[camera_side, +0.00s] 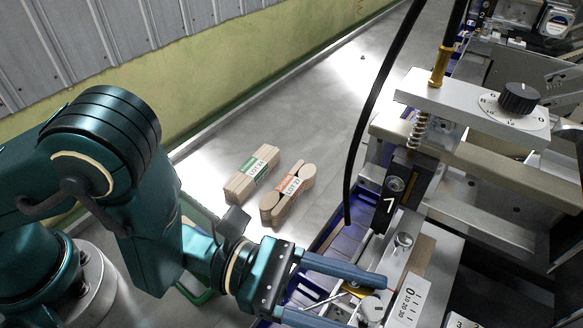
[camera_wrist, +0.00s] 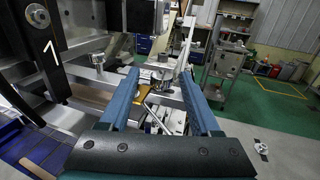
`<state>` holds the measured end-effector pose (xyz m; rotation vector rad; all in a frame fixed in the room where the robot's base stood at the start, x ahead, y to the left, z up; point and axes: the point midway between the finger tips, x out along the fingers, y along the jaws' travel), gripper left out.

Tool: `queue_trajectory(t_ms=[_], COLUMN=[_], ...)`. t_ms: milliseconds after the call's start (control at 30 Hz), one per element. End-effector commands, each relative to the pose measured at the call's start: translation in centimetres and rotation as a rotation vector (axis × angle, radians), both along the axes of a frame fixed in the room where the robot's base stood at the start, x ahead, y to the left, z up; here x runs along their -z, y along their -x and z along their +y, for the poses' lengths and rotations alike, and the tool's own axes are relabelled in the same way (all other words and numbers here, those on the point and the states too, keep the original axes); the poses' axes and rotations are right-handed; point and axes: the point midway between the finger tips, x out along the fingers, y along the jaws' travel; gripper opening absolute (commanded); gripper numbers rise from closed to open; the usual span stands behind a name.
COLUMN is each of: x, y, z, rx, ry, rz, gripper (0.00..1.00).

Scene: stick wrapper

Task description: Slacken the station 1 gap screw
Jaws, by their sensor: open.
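The station marked 1 has a black block (camera_side: 410,176) with a white 1, also at the left of the wrist view (camera_wrist: 52,52). A silver knurled screw head (camera_side: 403,240) stands on the metal plate below it. No label shows which is the gap screw. My gripper (camera_side: 364,302) is open, its blue fingers spread around or just short of the nearer knob. In the wrist view a silver knob (camera_wrist: 162,58) shows beyond the gap between the fingertips (camera_wrist: 158,76).
A black dial knob (camera_side: 519,97) sits on a raised bracket. A black hose (camera_side: 362,130) hangs left of the station. Two banded bundles of wooden sticks (camera_side: 251,173) (camera_side: 288,194) lie on the grey table, which is otherwise largely clear. Blue slotted track (camera_side: 345,248) runs beside the plate.

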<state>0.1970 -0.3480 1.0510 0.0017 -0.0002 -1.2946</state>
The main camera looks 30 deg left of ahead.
Motion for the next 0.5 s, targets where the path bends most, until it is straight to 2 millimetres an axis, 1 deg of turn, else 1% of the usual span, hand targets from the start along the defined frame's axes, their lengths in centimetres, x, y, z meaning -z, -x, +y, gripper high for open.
queue_trajectory(t_ms=[100,233,367,500], x=[0.1,0.1,0.0,0.0], y=[0.3,0.7,0.9,1.0], z=[1.5,2.8,3.4,3.5], rx=[-0.004,-0.004,-0.003,-0.003], ry=[-0.004,-0.004,-0.001,0.0], rz=[0.004,0.003,0.002,0.002], gripper=[0.64,0.64,0.64,0.64])
